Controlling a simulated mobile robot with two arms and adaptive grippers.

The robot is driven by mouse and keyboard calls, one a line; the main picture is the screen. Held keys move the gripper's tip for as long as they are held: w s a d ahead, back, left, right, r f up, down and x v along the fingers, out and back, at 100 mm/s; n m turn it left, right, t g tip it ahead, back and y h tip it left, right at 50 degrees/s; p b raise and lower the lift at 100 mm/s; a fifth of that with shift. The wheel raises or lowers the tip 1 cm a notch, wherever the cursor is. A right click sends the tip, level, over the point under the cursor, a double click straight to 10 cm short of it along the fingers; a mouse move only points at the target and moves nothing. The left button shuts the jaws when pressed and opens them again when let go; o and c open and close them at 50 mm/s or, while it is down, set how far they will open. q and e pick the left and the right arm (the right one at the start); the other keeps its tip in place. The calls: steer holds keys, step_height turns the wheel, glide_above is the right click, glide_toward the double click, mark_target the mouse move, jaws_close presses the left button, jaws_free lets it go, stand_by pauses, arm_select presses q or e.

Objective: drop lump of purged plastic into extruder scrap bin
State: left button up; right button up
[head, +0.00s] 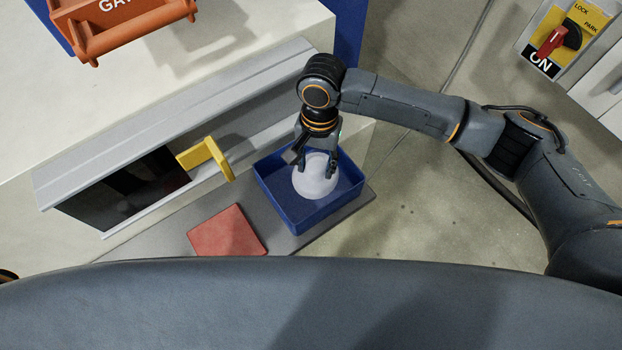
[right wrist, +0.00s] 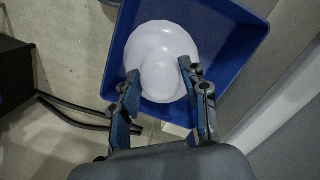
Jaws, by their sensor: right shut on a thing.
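A white, rounded lump of plastic (head: 315,178) is between the fingers of my right gripper (head: 316,165), which is shut on it. In the head view it shows over the blue bin (head: 270,190), which is open, square and shallow. In the right wrist view the lump (right wrist: 162,62) sits between both fingertips (right wrist: 160,82), with the blue bin (right wrist: 245,30) behind it. I cannot tell whether the lump touches the bin floor. My left gripper is not in view.
The bin stands on a grey shelf (head: 178,240) beside a red square plate (head: 228,232). A yellow handle (head: 208,157) juts out left of the bin from a machine with a dark window (head: 120,190). An orange holder (head: 125,25) is at top left, a red-handled switch (head: 555,42) at top right.

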steer(key=o, duration=1.3)
steer(key=shift+o, duration=0.2)
step_height(320, 180, up, 12)
steer(key=w, duration=0.1)
steer(key=shift+w+d, duration=0.15)
steer(key=shift+d, duration=0.05)
steer(key=shift+f, duration=0.1)
